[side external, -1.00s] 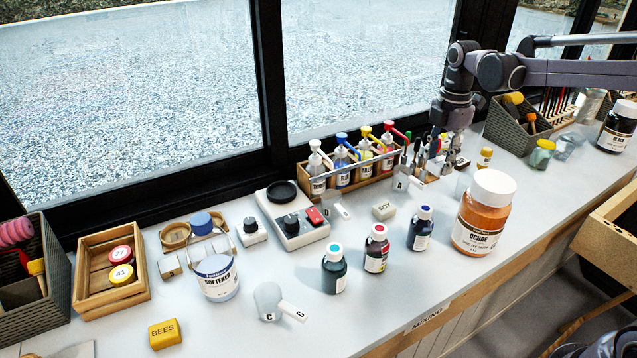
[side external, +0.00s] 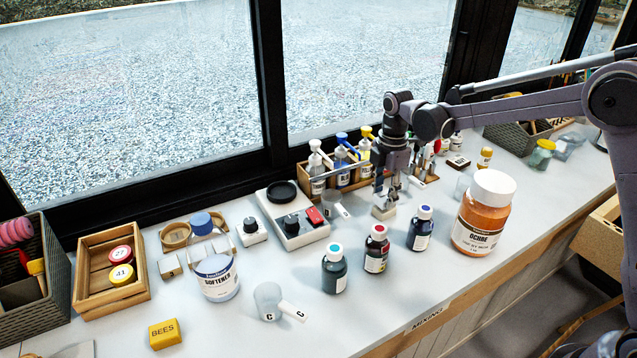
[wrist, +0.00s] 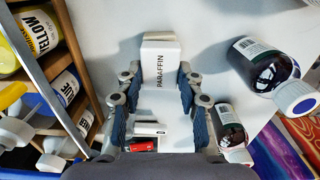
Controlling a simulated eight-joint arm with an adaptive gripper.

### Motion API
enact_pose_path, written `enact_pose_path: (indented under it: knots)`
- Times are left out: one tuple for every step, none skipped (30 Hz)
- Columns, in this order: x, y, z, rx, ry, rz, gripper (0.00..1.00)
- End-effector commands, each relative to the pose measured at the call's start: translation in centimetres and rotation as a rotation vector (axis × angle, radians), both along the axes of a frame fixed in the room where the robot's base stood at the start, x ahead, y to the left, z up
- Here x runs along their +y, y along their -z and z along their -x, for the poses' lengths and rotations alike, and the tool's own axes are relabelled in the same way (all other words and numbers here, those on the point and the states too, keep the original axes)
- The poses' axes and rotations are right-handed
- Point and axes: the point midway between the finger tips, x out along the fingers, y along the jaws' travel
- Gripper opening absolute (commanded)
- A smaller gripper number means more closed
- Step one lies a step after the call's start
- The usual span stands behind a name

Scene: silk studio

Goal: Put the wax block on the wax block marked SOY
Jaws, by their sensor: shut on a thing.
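A white wax block marked PARAFFIN (wrist: 160,62) is between my gripper's fingertips (wrist: 158,79) in the wrist view. My gripper is shut on it. In the side external view, my gripper (side external: 386,196) points down directly over the wax block marked SOY (side external: 382,213), a pale block on the bench whose label is covered now. In the wrist view, a cream block edge (wrist: 129,29), probably the SOY block, shows beyond the held block and is mostly hidden. I cannot tell whether the two blocks touch.
The wooden bottle rack (side external: 345,187) stands close behind my gripper. A dark blue bottle (side external: 420,230) and a red-capped bottle (side external: 376,250) stand in front. A scale (side external: 293,222) is to the left, and a large ochre jar (side external: 480,215) to the right.

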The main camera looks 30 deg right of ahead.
Motion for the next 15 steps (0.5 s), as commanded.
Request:
enact_pose_path:
  knots:
    - [-0.03,0.54,-0.02,0.0,0.0,0.0,0.08]
    - [-0.03,0.74,-0.02,0.0,0.0,0.0,0.08]
    - [-0.03,0.92,-0.01,0.0,0.0,0.0,0.08]
    - [-0.04,0.99,0.0,0.0,0.0,0.0,0.08]
    - [-0.04,1.01,0.01,0.0,0.0,0.0,0.08]
    - [-0.04,1.01,0.01,0.0,0.0,0.0,0.08]
    - [-0.05,1.0,0.01,0.0,0.0,0.0,0.08]
    - [-0.05,0.99,0.01,0.0,0.0,0.0,0.08]
    - [-0.05,0.99,0.01,0.0,0.0,0.0,0.08]
    - [-0.05,0.98,0.01,0.0,0.0,0.0,0.08]
    - [-0.05,1.0,0.01,0.0,0.0,0.0,0.08]
    - [-0.05,1.06,0.01,0.0,0.0,0.0,0.08]
    - [-0.05,1.13,0.01,0.0,0.0,0.0,0.08]
    - [-0.05,1.21,0.01,0.0,0.0,0.0,0.08]
    - [-0.05,1.31,0.01,0.0,0.0,0.0,0.08]
